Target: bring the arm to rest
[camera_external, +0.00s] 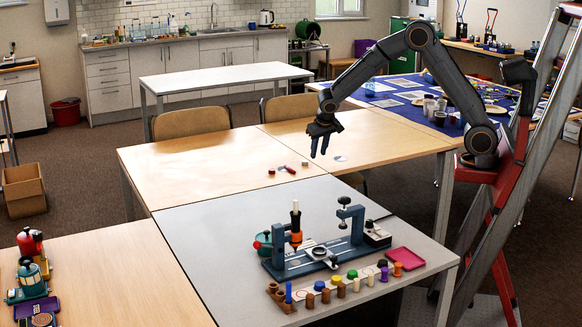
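A workstation (320,258) with clamps and several colored pegs stands on the grey table (190,228) in front. Small red and brown items (287,169) and a pale disc (340,158) lie near the gripper. The wooden table's left part is clear.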

